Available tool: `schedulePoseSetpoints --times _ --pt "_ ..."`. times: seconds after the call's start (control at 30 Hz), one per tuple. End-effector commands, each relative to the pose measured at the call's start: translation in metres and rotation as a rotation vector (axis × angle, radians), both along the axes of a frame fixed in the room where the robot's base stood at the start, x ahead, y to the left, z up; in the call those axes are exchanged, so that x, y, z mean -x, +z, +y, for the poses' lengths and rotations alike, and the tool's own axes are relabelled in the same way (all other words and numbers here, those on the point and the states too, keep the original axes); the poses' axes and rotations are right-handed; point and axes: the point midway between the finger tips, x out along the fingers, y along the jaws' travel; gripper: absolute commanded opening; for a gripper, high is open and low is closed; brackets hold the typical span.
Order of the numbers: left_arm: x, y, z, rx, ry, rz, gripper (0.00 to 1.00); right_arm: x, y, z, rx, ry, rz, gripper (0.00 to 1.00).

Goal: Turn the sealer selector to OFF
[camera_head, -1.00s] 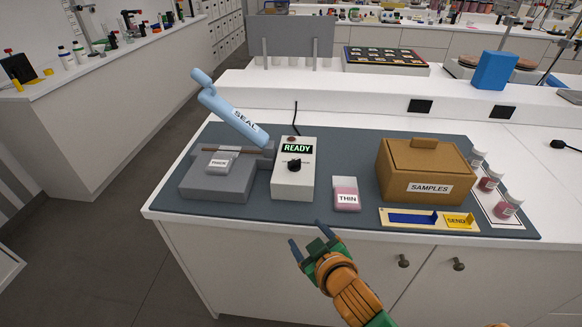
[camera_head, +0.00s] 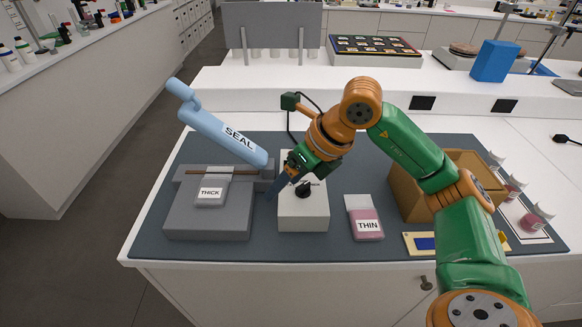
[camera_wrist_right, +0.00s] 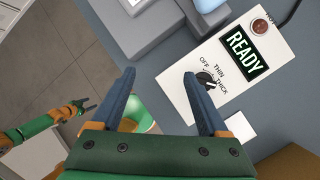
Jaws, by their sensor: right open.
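The sealer control box (camera_head: 304,215) is white, with a dark round selector knob (camera_head: 304,190) on its top. In the right wrist view the knob (camera_wrist_right: 207,79) sits beside the labels OFF, THIN and THICK, and the screen (camera_wrist_right: 243,52) reads READY. I cannot clearly tell which label the knob points to. My right gripper (camera_wrist_right: 160,78) is open and empty, with its right fingertip close beside the knob; contact is unclear. In the head view my right gripper (camera_head: 284,182) is over the box's left side and the arm hides the screen. My left gripper (camera_wrist_right: 84,106) shows small, apparently open, away from the box.
The grey sealer (camera_head: 210,220) with its raised blue SEAL arm (camera_head: 218,125) and a THICK packet (camera_head: 210,192) stands left of the box. A pink THIN packet (camera_head: 365,222) lies to the right. A brown box (camera_head: 404,193) and small jars (camera_head: 537,217) are farther right.

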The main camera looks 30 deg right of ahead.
Motion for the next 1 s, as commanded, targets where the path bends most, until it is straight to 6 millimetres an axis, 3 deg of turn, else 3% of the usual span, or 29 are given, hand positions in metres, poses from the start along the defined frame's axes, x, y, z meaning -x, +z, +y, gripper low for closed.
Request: schedulePoseSetpoints --times 0.03,0.1,0.17,0.5,0.8,0.87,1.0 --pt "0.0 0.0 0.0 0.0 0.0 0.0 0.67 0.001 0.005 -0.027 0.084 -0.069 0.011 0.78" --pt "0.0 0.0 0.0 0.0 0.0 0.0 0.67 0.005 0.008 -0.052 0.164 -0.139 0.031 0.78" --pt "0.0 0.0 0.0 0.0 0.0 0.0 0.67 0.006 0.008 -0.061 0.193 -0.166 0.042 0.78" --pt "0.004 0.008 0.0 0.0 -0.001 0.007 0.67 -0.015 -0.047 -0.058 0.198 -0.167 0.048 0.78" --pt "0.003 0.008 -0.001 0.001 -0.001 0.006 0.67 -0.018 -0.056 -0.058 0.199 -0.165 0.044 0.78" --pt "0.003 0.008 -0.001 0.001 -0.001 0.006 0.67 -0.018 -0.056 -0.058 0.198 -0.165 0.044 0.67" --pt "0.003 0.008 -0.001 0.001 0.0 0.005 0.67 -0.018 -0.056 -0.058 0.198 -0.165 0.043 0.29"
